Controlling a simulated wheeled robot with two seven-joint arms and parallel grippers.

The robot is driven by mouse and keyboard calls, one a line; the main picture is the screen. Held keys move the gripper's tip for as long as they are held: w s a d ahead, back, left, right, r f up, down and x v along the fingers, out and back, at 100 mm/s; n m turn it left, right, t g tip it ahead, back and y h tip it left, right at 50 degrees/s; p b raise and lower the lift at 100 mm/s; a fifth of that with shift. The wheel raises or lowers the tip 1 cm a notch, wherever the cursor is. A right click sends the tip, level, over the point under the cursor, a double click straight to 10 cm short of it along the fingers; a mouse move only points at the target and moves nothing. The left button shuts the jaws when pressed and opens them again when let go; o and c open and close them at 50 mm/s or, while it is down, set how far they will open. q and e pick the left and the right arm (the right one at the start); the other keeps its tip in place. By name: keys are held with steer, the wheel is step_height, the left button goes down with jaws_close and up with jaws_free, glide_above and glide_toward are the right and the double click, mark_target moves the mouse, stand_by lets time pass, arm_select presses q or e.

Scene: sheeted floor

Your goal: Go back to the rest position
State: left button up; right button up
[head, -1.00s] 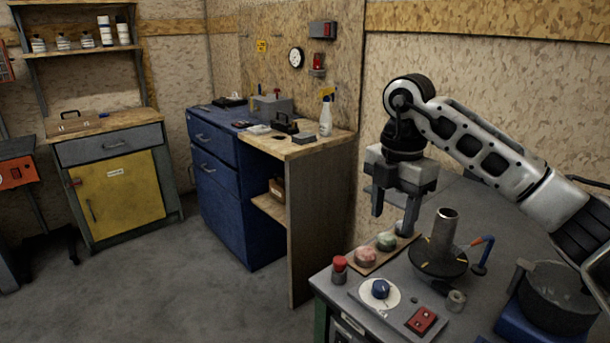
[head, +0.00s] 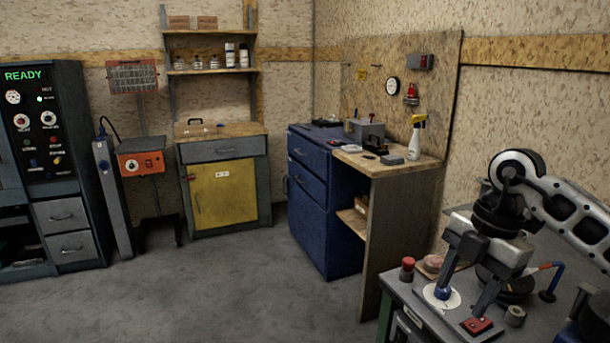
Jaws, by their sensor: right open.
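My right gripper (head: 465,299) is in the lower right of the head view, on my white and black right arm (head: 568,203). Its two fingers point down and are spread apart with nothing between them. It is over the front part of a grey workbench (head: 405,292). My left gripper is not in view.
On the workbench are a red button post (head: 407,269), a pink round piece (head: 432,263) and a grey ring (head: 515,316). A blue cabinet (head: 308,210), yellow-doored cabinet (head: 222,195) and control cabinet (head: 50,130) stand farther back. The grey floor (head: 240,290) between is clear.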

steer(key=s+a+f+t+y, duration=0.15)
steer(key=s+a+y, duration=0.25)
steer(key=a+y, duration=0.65)
steer(key=s+a+t+y, duration=0.25)
steer(key=a+y, duration=0.55)
steer(key=a, duration=0.5)
steer(key=d+f+m+t+h, duration=0.9)
steer(key=m+t, duration=0.4)
steer(key=m, duration=0.3)
steer(key=s+d+f+m+g+h, duration=0.2)
steer(key=s+f+g+h, duration=0.1)
steer(key=s+f, duration=0.3)
steer(key=s+d+f+m+g+h, duration=0.2)
steer(key=s+f+h, duration=0.3)
steer(key=f, duration=0.6)
steer(key=shift+s+d+f+m+g+h, duration=0.35)
steer(key=shift+s+m+g, duration=0.15)
steer(key=shift+s+g, duration=0.25)
